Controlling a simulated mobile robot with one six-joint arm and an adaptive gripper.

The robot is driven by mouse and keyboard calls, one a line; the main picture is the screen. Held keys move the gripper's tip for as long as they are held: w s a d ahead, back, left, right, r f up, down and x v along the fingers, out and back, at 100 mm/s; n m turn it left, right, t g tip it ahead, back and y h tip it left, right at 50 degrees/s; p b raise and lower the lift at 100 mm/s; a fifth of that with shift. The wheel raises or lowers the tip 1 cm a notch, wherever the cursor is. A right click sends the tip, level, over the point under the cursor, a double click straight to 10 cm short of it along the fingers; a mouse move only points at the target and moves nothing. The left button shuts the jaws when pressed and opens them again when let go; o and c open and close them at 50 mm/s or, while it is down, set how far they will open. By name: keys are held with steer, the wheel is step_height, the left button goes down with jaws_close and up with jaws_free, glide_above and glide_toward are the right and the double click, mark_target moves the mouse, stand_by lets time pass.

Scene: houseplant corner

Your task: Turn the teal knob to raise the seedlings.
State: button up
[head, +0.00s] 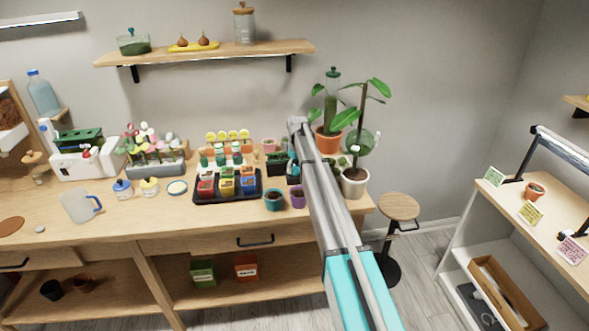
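My arm (325,205) reaches from the bottom edge up over the right part of the workbench. Its far end is by the wall, and I cannot make out my gripper's fingers. No teal knob can be clearly picked out. A white box (75,165) with a dark green top stands at the left of the bench, with a small red and white part on its front. Whether it holds seedlings is too small to tell.
A teal pot (274,200) and a purple pot (297,198) stand left of my arm. Tall potted plants (355,181) stand right of it. A jug (78,206) and small jars are on the left bench. A stool (398,207) and low shelf unit (500,235) are at right.

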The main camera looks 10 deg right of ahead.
steer(key=c, duration=0.5)
steer(key=shift+m, duration=0.5)
steer(key=m, duration=0.3)
steer(key=shift+s, duration=0.1)
steer(key=m, duration=0.5)
steer(key=shift+t, duration=0.4)
steer(key=m, duration=0.4)
steer(key=shift+s, duration=0.1)
steer(key=shift+m+t, duration=0.3)
steer(key=shift+m, duration=2.2)
